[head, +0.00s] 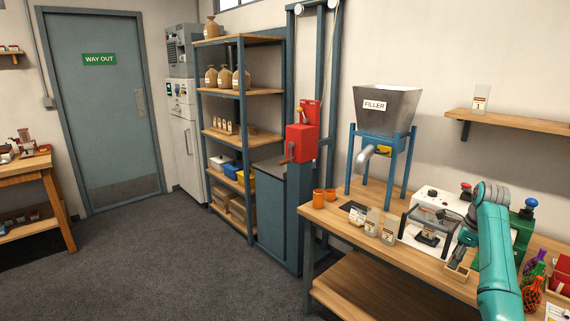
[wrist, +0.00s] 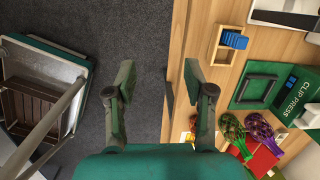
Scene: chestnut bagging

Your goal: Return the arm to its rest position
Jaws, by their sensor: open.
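My gripper (wrist: 160,88) shows in the wrist view with its two fingers wide apart and nothing between them. It hangs over the dark carpet, with its right finger over the front edge of the wooden bench (wrist: 178,50). In the head view my teal arm rises at the lower right, in front of the bench (head: 335,218). I cannot make out the fingertips clearly in that view.
A green clip press (wrist: 268,88), net bags (wrist: 232,128) and a small wooden tray (wrist: 214,48) lie right of my gripper. A metal-rimmed bin (wrist: 88,68) stands left. The filler (head: 385,110) stands on the bench. Carpet (head: 180,260) is clear.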

